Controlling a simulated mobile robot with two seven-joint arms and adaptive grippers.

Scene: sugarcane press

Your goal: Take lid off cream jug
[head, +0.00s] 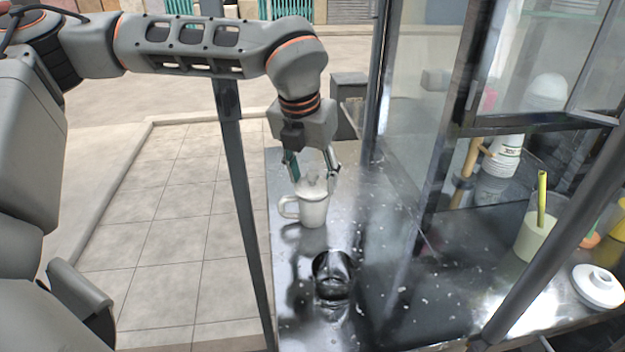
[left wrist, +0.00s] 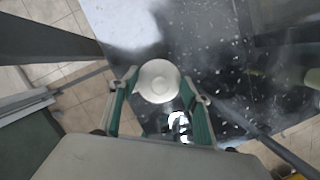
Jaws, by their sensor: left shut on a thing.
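The cream jug (head: 313,210) is white with a handle on its left side and stands upright on the metal counter. Its pale lid (head: 312,184) is at the jug's mouth; I cannot tell whether there is a gap between them. My left gripper (head: 313,178) points down from above, its two fingers on either side of the lid, shut on it. In the left wrist view, the round lid (left wrist: 158,82) lies between the fingertips and hides most of the jug below. My right gripper is in neither view.
A dark glass-like vessel (head: 333,276) stands in front of the jug. A thin post (head: 238,165) rises left of the counter. At right are a cup (head: 535,237) with a yellow-green straw and a white lidded dish (head: 598,286). Glass panels (head: 425,130) stand right of the jug.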

